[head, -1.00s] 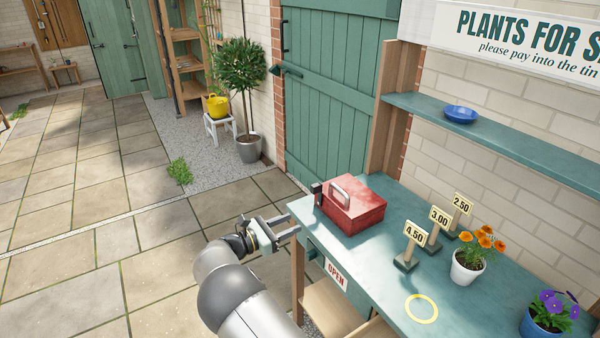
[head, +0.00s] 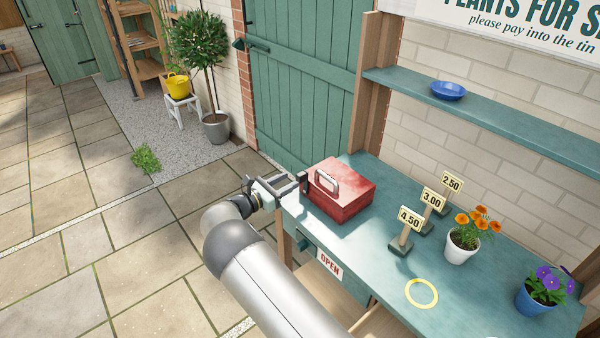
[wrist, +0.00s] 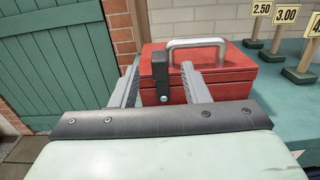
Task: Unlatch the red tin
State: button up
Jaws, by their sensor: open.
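The red tin (head: 347,205) stands shut on the left end of the green table, with a silver handle on its lid. In the wrist view the tin (wrist: 228,72) shows its front side, with a black latch (wrist: 161,70) upright against it and a round pivot low down. My gripper (head: 302,184) is at the tin's left side, level with the latch. In the wrist view the open fingers of my gripper (wrist: 160,82) point at the tin, one on each side of the latch. I cannot tell whether either finger touches it.
Price signs (head: 408,230), an orange flower pot (head: 462,247), a yellow ring (head: 421,293) and a purple flower pot (head: 538,294) stand or lie on the table (head: 375,263) to the right. A shelf with a blue dish (head: 448,90) is above.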

aim_at(297, 176)
jog(key=x, duration=0.6)
jog(key=shift+w, duration=0.1)
grip_shut()
